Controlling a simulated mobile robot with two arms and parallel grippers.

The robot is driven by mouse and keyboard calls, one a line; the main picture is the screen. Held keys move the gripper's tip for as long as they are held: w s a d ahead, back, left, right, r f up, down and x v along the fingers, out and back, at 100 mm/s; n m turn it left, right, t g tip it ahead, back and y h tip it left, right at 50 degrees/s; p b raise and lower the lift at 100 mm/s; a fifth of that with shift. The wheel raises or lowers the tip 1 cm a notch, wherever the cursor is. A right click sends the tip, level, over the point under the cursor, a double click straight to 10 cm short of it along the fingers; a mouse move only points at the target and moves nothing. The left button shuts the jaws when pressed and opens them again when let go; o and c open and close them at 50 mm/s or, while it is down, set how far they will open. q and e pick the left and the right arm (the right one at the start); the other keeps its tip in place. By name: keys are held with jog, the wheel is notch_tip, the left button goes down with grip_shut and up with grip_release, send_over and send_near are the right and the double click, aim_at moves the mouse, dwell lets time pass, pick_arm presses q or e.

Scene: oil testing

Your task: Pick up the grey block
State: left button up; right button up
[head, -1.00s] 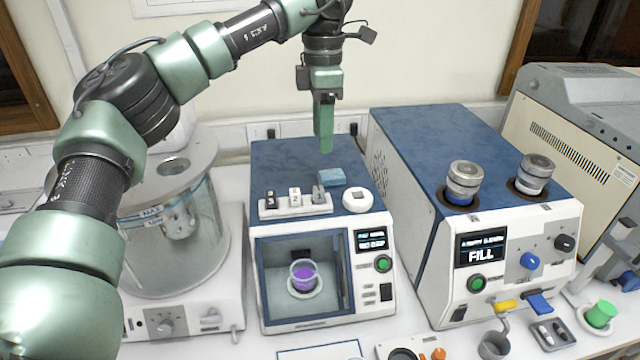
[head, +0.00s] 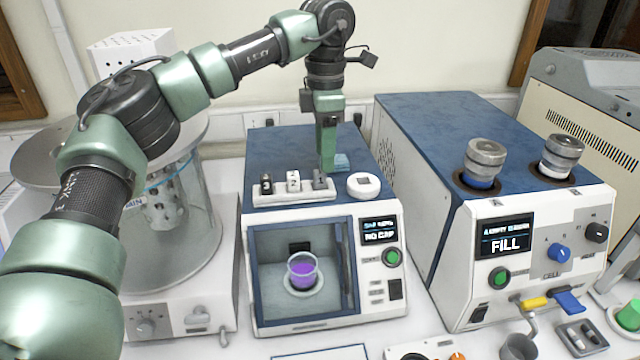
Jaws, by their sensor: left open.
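The grey block (head: 319,181) stands at the right end of a small white tray (head: 292,199) on top of the blue-topped test machine. A black block (head: 266,184) and a white block (head: 293,181) stand to its left in the same tray. My left gripper (head: 327,169) points down just above and behind the grey block. I see its fingers nearly edge-on; it is open, with nothing held. Whether the fingertips touch the block cannot be told. My right gripper is not in view.
A round white dish (head: 364,186) is right of the tray. The machine's chamber holds a cup of purple liquid (head: 302,272). A taller machine (head: 450,140) with metal-capped jars stands to the right.

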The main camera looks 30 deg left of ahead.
aim_at(321, 173)
pick_arm(q)
jog(key=f, duration=0.1)
jog(key=f+p, duration=0.1)
jog(key=f, duration=0.1)
jog(key=f+p, duration=0.1)
jog(key=shift+a+f, duration=0.25)
jog(key=shift+a, duration=0.1)
jog(key=shift+f, duration=0.55)
jog(key=c, duration=1)
grip_shut()
